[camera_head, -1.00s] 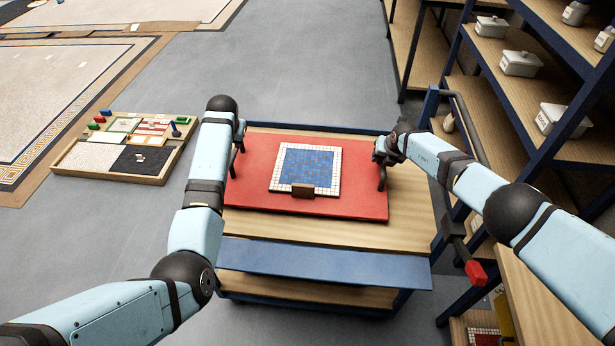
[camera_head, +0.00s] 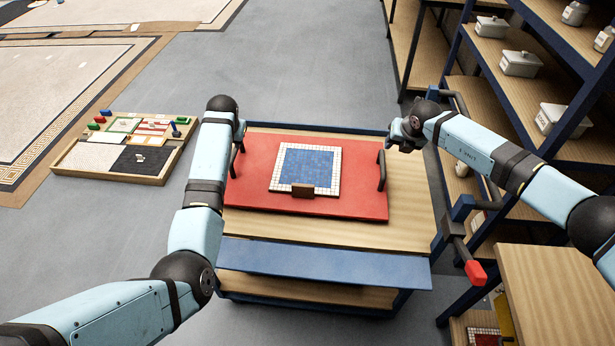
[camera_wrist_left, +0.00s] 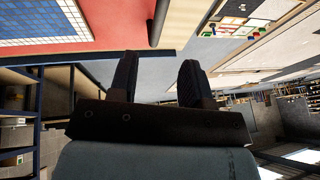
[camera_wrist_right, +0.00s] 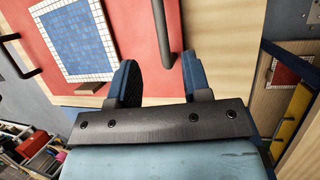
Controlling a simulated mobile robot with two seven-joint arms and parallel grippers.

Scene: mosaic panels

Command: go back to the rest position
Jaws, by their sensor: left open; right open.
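A red board (camera_head: 250,195) with a dark handle at each side lies on the cart. A blue mosaic panel with a white tile border (camera_head: 306,166) lies on it. My right gripper (camera_head: 405,136) is open and empty, up and to the right of the right handle (camera_head: 382,172), apart from it. In the right wrist view that handle (camera_wrist_right: 162,35) shows beyond the spread fingers. My left gripper (camera_wrist_left: 155,78) is open near the left handle (camera_wrist_left: 158,22), which shows beyond its fingertips. In the head view the left fingers are mostly hidden; whether they touch the handle I cannot tell.
The wooden cart top (camera_head: 320,232) has a blue front shelf (camera_head: 320,262). Blue-framed shelves (camera_head: 510,90) with white containers stand close on the right, near my right arm. A sorting tray (camera_head: 165,170) lies on the floor at left. Open grey floor (camera_head: 300,60) lies behind the cart.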

